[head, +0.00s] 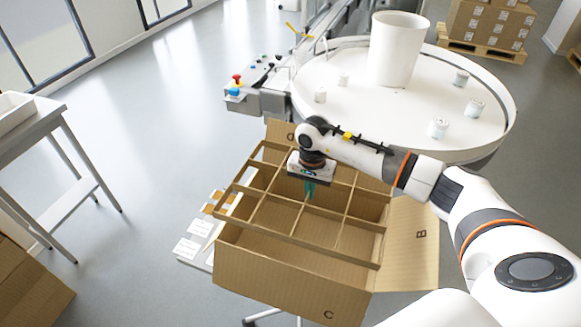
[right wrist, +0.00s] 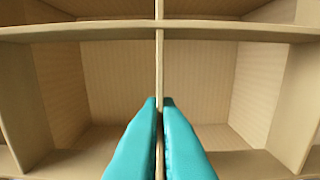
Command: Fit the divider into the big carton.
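The cardboard divider (head: 300,241) is a grid of thin walls with several cells. It lies at the open top of the big carton (head: 285,287), and its left end reaches past the carton's left side. I cannot tell how deep any part sits inside. The carton's flaps are folded outward, with B on the right and C at the front. My right gripper (head: 309,189) points down at the divider's middle. In the right wrist view its teal fingers (right wrist: 160,103) close on a thin divider wall (right wrist: 159,60). My left gripper is out of view.
A round white table (head: 340,105) behind the carton holds a white bucket (head: 396,50) and several small jars. White cards (head: 187,249) lie left of the carton. A grey side table (head: 30,133) stands at far left, with open floor between.

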